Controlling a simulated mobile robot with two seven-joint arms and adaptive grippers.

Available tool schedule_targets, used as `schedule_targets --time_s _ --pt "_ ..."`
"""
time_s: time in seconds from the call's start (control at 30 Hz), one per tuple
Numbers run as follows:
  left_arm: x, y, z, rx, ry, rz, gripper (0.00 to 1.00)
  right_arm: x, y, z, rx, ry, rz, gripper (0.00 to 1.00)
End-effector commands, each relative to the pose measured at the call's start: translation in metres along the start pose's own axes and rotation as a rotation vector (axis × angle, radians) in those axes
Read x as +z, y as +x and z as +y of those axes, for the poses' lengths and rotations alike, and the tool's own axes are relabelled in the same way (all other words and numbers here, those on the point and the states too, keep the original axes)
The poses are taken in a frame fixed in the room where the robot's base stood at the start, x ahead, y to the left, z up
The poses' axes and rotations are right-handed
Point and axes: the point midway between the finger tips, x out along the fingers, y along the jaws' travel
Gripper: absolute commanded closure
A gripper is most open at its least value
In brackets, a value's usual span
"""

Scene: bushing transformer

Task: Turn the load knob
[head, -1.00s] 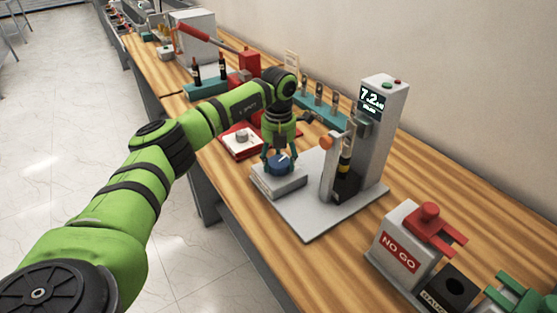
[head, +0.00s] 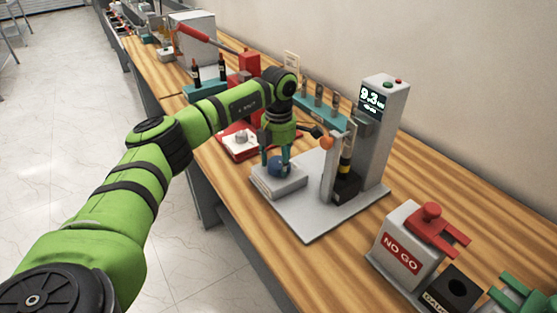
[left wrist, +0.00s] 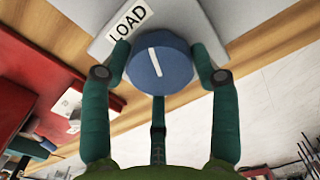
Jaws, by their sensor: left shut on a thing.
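The load knob (head: 281,168) is a round blue knob on a low grey box (head: 285,184) at the left of a grey base plate. In the left wrist view the knob (left wrist: 161,65) has a white pointer line, beside a "LOAD" label (left wrist: 130,20). My left gripper (head: 277,162) comes down on the knob from above. Its teal fingers (left wrist: 160,80) are around the knob and shut on it. The display (head: 372,98) on the grey column reads about 9.3; its smaller text is too small to read. My right gripper is not in view.
A grey upright with an orange knob (head: 327,142) stands on the plate (head: 312,225), right of my gripper. The "NO GO" box (head: 402,252) and a black block (head: 453,288) are front right.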

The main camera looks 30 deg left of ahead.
Motion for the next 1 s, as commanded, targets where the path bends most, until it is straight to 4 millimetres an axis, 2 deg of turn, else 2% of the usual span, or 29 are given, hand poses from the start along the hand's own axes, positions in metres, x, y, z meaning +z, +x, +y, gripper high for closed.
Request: schedule_targets --time_s 0.57,0.6,0.63,0.67,1.0 --pt "0.0001 0.0017 -0.0015 -0.004 0.037 0.002 0.71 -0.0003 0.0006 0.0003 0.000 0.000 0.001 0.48" --pt "0.0001 0.0018 -0.0015 -0.004 0.037 0.002 0.31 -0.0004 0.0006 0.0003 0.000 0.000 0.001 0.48" --pt "0.0001 0.0017 -0.0015 -0.004 0.036 0.002 0.19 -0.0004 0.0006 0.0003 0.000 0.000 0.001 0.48" --pt "0.0000 0.0017 -0.0014 -0.003 0.036 0.002 0.15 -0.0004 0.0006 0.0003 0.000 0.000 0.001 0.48" --pt "0.0001 -0.0004 -0.0005 -0.001 0.034 0.000 0.15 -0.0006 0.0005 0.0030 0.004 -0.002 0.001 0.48"
